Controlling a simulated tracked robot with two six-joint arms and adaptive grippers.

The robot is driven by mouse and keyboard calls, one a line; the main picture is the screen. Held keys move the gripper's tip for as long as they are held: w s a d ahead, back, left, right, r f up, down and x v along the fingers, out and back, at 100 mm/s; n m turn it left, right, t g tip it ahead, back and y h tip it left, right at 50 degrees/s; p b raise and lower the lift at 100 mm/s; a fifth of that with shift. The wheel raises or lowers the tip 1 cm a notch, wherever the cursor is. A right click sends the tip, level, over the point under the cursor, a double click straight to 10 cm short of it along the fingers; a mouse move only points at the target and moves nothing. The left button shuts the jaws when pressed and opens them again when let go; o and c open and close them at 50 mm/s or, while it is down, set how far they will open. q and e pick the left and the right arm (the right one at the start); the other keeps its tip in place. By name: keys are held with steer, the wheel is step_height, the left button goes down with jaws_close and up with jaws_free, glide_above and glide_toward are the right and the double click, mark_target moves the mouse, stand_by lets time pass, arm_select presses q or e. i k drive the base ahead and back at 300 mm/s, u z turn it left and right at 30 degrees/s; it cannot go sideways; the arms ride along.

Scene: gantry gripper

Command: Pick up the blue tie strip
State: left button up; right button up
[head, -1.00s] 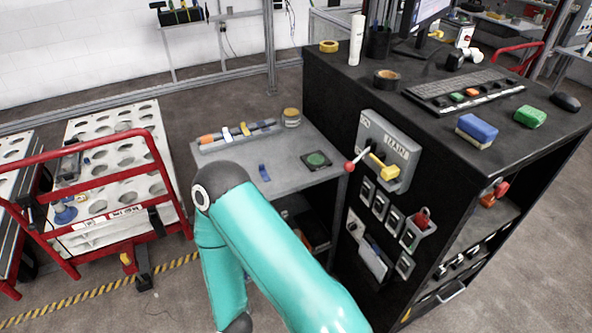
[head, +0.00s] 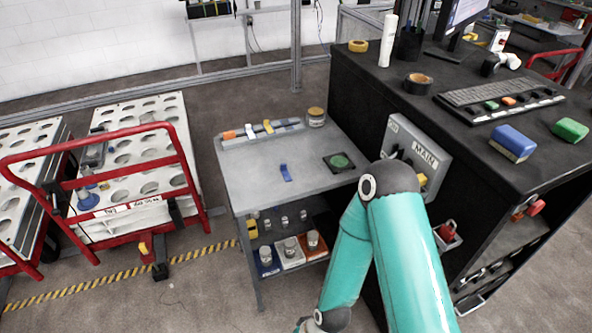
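The blue tie strip (head: 286,172) lies flat on the grey top of a small side table (head: 245,185), near the middle of the surface. It is short and narrow, and nothing covers it. Neither of my grippers shows in the head view. One teal arm of mine with a dark elbow joint rises from the bottom right, in front of the black cabinet. Its far end drops out at the bottom edge, so its gripper is hidden from me.
A dark square pad with a green disc (head: 339,162) lies right of the strip. A tool tray (head: 262,132) and a yellowish tape roll (head: 316,116) line the back edge. The black cabinet (head: 345,95) stands close on the right; a red-railed cart (head: 125,207) is left.

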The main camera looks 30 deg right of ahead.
mark_target(284, 169)
steer(key=i, duration=0.85)
steer(key=z, duration=0.05)
